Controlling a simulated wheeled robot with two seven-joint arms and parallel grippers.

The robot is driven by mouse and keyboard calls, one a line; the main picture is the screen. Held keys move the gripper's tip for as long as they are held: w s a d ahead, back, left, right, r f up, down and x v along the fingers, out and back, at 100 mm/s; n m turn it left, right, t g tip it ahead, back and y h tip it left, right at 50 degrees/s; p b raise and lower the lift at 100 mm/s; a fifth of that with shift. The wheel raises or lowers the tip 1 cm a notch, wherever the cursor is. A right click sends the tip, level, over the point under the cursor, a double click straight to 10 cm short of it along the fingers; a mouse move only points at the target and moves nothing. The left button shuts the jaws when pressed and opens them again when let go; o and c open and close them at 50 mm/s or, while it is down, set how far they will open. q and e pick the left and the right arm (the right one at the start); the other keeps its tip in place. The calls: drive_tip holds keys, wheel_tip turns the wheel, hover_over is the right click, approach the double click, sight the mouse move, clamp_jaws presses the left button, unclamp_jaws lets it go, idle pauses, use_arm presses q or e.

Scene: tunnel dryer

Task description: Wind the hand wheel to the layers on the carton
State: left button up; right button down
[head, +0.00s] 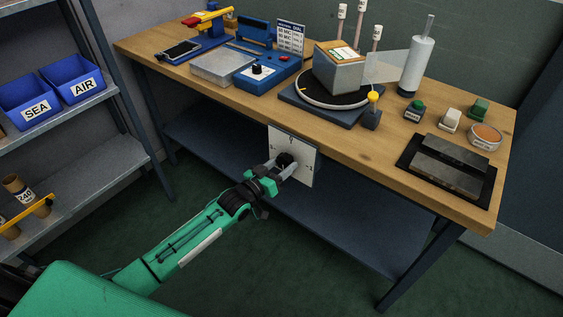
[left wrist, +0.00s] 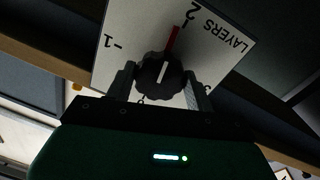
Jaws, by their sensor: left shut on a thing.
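A black knob (left wrist: 160,76) sits on a white plate (left wrist: 110,60) marked LAYERS, with 1, 2 and a partly hidden 3. A white line on the knob and a red mark (left wrist: 173,40) beyond it both point towards the 2. In the head view the plate (head: 304,160) hangs at the bench's front edge. My left gripper (head: 285,168) is shut on the knob, one finger on each side in the left wrist view (left wrist: 160,88). The carton (head: 338,75) stands on a round turntable (head: 310,98), a small printed label (head: 343,54) on top. My right gripper is not in view.
A shelf unit (head: 75,110) with blue bins stands left. Floor is clear between shelf and bench.

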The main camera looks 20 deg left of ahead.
use_arm(q)
drive_tip(key=m+p, duration=0.3)
drive_tip(key=m, duration=0.5)
drive_tip(key=shift+r+g, duration=0.15)
drive_tip(key=shift+g, duration=0.25)
drive_tip(key=shift+m+y+p, duration=0.3)
drive_tip(key=shift+m+p, duration=0.1)
drive_tip(key=shift+m, duration=0.5)
drive_tip(key=m, duration=0.2)
drive_tip(key=shift+m, duration=0.3)
drive_tip(key=shift+m+y+p, duration=0.3)
drive_tip(key=shift+m, duration=0.9)
drive_tip(key=m, duration=0.2)
drive_tip(key=shift+m, duration=0.9)
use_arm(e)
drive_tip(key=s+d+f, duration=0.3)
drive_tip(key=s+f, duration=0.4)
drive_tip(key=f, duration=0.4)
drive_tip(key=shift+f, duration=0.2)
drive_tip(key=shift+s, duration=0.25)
